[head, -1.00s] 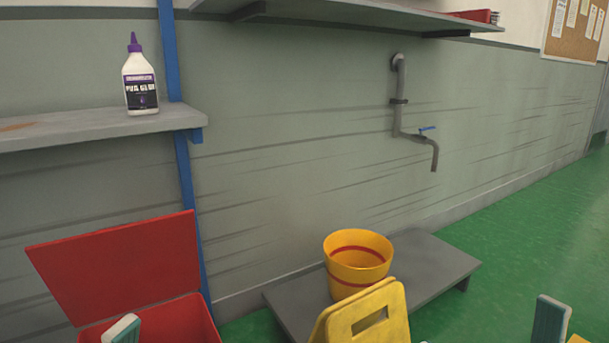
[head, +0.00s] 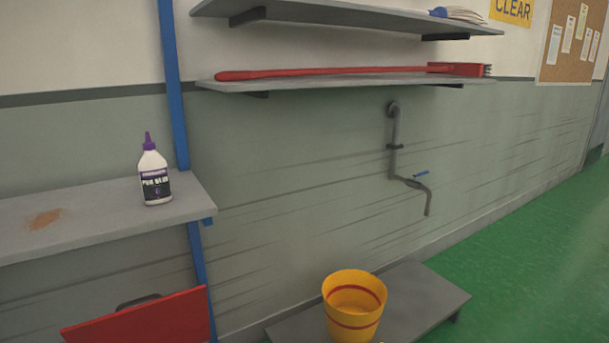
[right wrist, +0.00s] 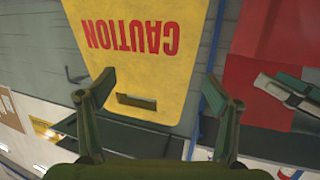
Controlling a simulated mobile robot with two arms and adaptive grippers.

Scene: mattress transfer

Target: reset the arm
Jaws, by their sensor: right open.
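My right gripper (right wrist: 158,88) is open in the right wrist view, its two dark green fingers spread apart. A yellow caution sign (right wrist: 140,65) with upside-down red lettering fills the space beyond the fingers. Nothing is held between the fingers; I cannot tell how far the sign is from them. A grey and dark green part that looks like my left gripper (right wrist: 290,92) shows at the right of that view, in front of red; its jaws are unclear. Neither gripper shows in the head view.
A yellow bucket (head: 355,305) stands on a low grey platform (head: 425,300). A red lid (head: 145,320) stands at lower left. A glue bottle (head: 154,175) sits on the left shelf (head: 100,215). A long red tool (head: 330,74) lies on a wall shelf. Green floor (head: 540,240) is clear at right.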

